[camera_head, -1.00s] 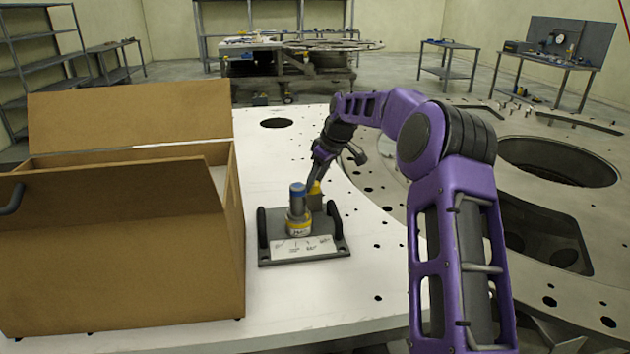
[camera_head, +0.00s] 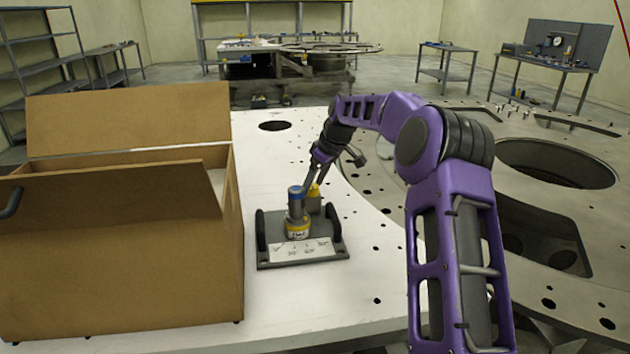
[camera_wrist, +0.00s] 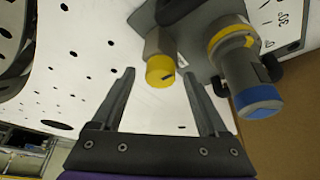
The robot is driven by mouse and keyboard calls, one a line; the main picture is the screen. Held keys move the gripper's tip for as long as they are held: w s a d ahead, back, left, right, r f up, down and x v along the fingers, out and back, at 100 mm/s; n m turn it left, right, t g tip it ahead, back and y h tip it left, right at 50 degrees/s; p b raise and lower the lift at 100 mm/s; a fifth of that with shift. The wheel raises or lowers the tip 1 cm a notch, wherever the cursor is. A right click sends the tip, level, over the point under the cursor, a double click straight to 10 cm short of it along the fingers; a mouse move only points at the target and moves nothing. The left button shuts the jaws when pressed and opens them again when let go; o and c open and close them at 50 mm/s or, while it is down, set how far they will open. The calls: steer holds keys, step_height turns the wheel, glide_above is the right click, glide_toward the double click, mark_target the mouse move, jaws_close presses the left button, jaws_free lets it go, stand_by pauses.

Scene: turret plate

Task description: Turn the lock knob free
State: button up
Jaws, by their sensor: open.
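The lock knob, a yellow cap (camera_wrist: 160,71) on a metal block, sits in the wrist view just beyond and between my two fingertips. In the head view the yellow knob (camera_head: 314,190) shows behind a taller post. That post (camera_head: 297,213) is grey with a blue top and a yellow ring, and it also shows in the wrist view (camera_wrist: 239,68), to the right of the knob. Both stand on a dark base plate (camera_head: 275,262) with two handles and a white angle scale. My gripper (camera_wrist: 158,88) is open and empty, its fingers apart; contact with the knob is not visible.
A large open cardboard box (camera_head: 120,255) stands left of the base plate. The white plate (camera_head: 355,300) around the fixture is mostly clear, with small holes. A large round metal structure with openings (camera_head: 560,215) lies to the right.

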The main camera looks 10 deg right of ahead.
steer(key=v, duration=1.7)
steer(key=shift+s+r, duration=0.2)
steer(key=shift+w, duration=0.1)
